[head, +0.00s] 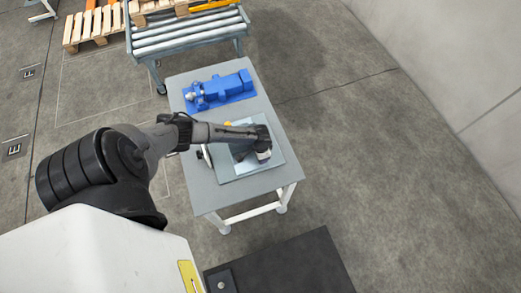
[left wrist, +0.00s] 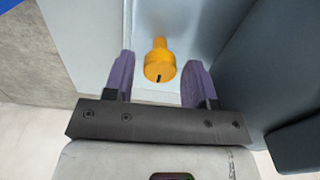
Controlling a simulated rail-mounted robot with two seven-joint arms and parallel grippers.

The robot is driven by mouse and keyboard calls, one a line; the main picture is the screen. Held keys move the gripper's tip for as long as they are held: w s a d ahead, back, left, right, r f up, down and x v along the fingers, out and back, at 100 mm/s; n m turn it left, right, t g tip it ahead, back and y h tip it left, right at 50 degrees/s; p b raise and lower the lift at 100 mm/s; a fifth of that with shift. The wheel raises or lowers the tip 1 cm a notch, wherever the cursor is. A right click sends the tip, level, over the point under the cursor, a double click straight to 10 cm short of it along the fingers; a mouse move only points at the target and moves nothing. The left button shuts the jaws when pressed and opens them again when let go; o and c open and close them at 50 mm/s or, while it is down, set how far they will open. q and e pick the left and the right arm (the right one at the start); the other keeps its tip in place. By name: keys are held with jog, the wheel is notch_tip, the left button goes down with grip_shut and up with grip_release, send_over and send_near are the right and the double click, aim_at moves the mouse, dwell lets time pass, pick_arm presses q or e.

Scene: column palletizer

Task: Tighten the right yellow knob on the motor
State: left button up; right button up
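A yellow knob (left wrist: 158,66) with a short dark mark on its end shows in the left wrist view. My left gripper (left wrist: 158,80) has its two purple fingers spread on either side of the knob, with visible gaps on both sides. In the head view the left gripper (head: 263,154) is over a grey plate on the table, and the arm covers much of the dark grey motor (head: 262,131). A small yellow spot (head: 228,123) shows beside the arm; I cannot tell if it is the same knob. My right gripper is in neither view.
A blue machine (head: 222,90) lies at the far end of the grey table (head: 213,195). A roller conveyor (head: 185,33) and wooden pallets (head: 95,25) stand beyond. A small white item (head: 206,156) is at the table's left edge. The floor to the right is clear.

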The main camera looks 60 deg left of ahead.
pick_arm(q)
jog(key=shift+o, duration=0.5)
jog(key=shift+r, duration=0.1)
jog(key=shift+r, duration=0.25)
notch_tip(320, 180, up, 13)
jog(key=p, duration=0.1)
jog(key=shift+p, duration=0.3)
dwell(0.3)
